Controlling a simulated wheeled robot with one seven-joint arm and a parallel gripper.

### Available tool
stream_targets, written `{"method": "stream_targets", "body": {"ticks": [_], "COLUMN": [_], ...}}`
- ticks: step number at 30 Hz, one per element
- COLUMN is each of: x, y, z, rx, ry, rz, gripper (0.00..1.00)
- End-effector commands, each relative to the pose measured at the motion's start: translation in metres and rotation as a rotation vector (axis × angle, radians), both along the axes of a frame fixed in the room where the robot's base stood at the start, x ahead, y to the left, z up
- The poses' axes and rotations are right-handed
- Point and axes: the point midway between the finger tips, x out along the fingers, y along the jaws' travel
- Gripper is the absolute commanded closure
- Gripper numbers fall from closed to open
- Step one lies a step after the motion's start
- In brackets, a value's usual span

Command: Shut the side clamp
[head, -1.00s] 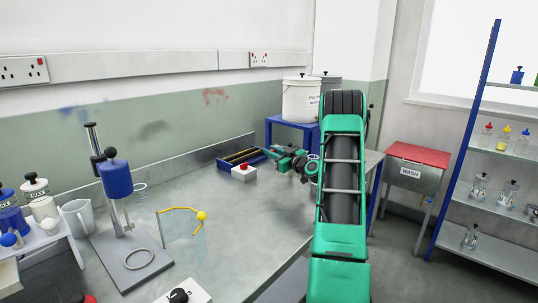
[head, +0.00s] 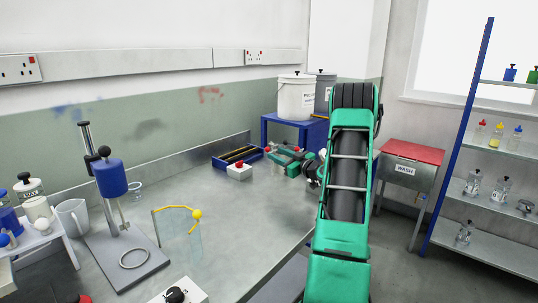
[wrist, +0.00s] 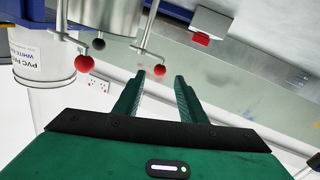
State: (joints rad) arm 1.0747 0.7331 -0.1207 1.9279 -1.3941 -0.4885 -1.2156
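In the wrist view a shiny metal cylinder (wrist: 108,15) shows at the top with thin rods at its sides. One rod ends in a red ball knob (wrist: 84,63) at left. Another ends in a red ball knob (wrist: 159,70), which lines up between my fingertips. A black ball (wrist: 99,44) sits between the rods. I cannot tell which part is the side clamp, or whether it is open. My gripper (wrist: 161,76) is open, with no visible contact; depth to the knob is unclear. In the head view my green wrist is over the bench's far end, partly hidden by my arm.
The bench (head: 235,220) carries a stand with a blue cylinder (head: 111,178), a yellow-topped clear panel (head: 180,230), a red-button box (head: 239,172) and a blue tray (head: 222,160). A red-topped wash unit (head: 411,165) is at right.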

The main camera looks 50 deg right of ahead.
Motion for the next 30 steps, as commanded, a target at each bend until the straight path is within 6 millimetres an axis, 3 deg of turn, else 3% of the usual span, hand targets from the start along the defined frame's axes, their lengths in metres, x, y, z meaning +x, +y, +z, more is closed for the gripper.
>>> {"method": "stream_targets", "body": {"ticks": [3, 9, 27, 30], "x": [-0.017, -0.031, -0.032, -0.028], "y": [0.001, 0.003, 0.004, 0.013], "z": [-0.001, -0.001, 0.000, 0.001], "rx": [0.002, 0.001, 0.000, 0.001], "ry": [0.000, 0.001, 0.001, 0.017], "rz": [-0.002, 0.000, 0.001, 0.018], "gripper": [0.62, 0.62, 0.62, 0.62]}}
